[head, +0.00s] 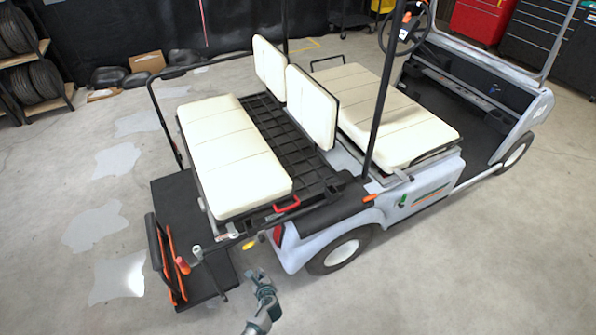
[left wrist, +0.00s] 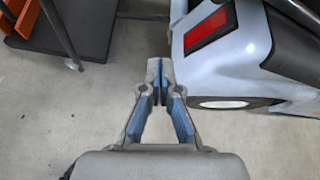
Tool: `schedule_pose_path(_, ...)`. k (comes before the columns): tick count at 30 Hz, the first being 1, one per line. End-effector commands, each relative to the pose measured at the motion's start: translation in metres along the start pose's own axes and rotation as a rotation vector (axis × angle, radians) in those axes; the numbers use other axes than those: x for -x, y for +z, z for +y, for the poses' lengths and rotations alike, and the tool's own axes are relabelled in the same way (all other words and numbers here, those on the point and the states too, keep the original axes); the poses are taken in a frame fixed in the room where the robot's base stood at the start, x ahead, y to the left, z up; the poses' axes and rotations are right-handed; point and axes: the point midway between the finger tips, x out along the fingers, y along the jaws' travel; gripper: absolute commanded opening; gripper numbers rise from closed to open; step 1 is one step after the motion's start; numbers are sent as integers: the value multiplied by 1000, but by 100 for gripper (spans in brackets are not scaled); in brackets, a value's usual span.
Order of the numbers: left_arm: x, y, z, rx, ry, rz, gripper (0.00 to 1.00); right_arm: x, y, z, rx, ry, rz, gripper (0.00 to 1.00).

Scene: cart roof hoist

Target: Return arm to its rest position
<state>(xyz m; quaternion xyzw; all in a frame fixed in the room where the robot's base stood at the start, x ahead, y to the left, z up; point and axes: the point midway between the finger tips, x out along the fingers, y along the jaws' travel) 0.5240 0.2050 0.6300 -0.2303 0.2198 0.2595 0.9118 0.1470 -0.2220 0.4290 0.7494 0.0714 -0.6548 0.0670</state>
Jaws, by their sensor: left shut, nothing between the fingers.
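My left gripper (head: 257,277) is low in the head view, just behind the cart's rear corner and over the floor. In the left wrist view its fingers (left wrist: 158,80) are together, with nothing between them. They point toward the gap between the rear platform (left wrist: 92,30) and the cart's pale body (left wrist: 240,50) with its red tail light (left wrist: 208,36). The gripper appears apart from the cart. The golf cart (head: 310,245) has cream seats (head: 235,155) and roof posts, with no roof in view. My right gripper does not show.
The rear platform (head: 165,200) carries orange and black tool-like parts (head: 172,262). A red handle (head: 287,204) sits by the rear seat. Open concrete floor lies around the cart, with pale patches at left.

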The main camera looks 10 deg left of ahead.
Motion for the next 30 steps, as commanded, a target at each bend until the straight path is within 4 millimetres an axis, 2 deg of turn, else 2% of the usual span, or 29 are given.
schedule_pose_path(2, 4, -26, 28, 122, 44, 67, 0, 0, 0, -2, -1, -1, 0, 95)
schedule_pose_path(5, 19, -74, 76, 404, 148, 185, 0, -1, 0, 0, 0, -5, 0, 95)
schedule_pose_path(9, 62, -150, 154, 920, 398, 319, 0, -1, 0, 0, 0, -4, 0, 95)
schedule_pose_path(12, 101, -195, 204, 1282, 610, 348, 0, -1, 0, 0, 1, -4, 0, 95)
schedule_pose_path(15, 137, -227, 241, 1593, 809, 323, 0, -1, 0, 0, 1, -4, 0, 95)
schedule_pose_path(18, 164, -246, 267, 1816, 961, 274, 0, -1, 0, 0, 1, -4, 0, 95)
schedule_pose_path(21, 179, -255, 281, 1942, 1048, 235, 0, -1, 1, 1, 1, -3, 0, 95)
schedule_pose_path(30, 183, -258, 285, 1988, 1078, 220, 0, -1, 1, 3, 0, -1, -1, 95)
